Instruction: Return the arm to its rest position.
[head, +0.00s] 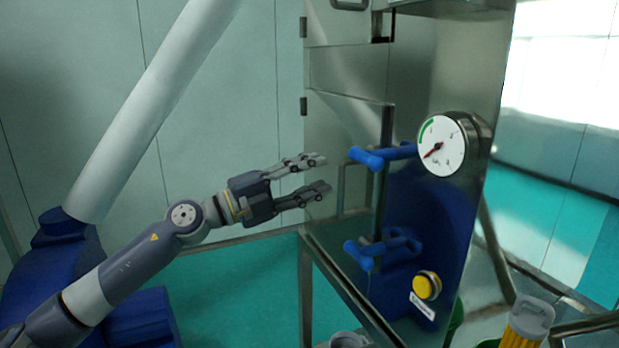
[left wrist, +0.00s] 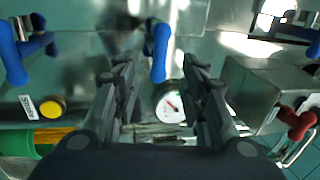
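My left gripper (head: 316,175) is in the middle of the head view. Its two fingers are apart, with nothing between them. It points at the steel machine's front, a little left of the upper blue handle (head: 372,157), with what looks like a gap between. In the left wrist view the open fingers (left wrist: 160,82) frame the blue handle (left wrist: 158,52) and the gauge (left wrist: 170,104) beyond them. My left arm reaches in from the lower left of the head view. My right gripper is not in view.
The steel machine (head: 345,115) carries a round gauge (head: 441,146), a lower blue handle (head: 366,252) and a yellow button (head: 427,285). A container with a yellow body (head: 523,325) stands at lower right. A red handle (left wrist: 297,124) shows in the wrist view. Teal floor (head: 235,285) is open below my arm.

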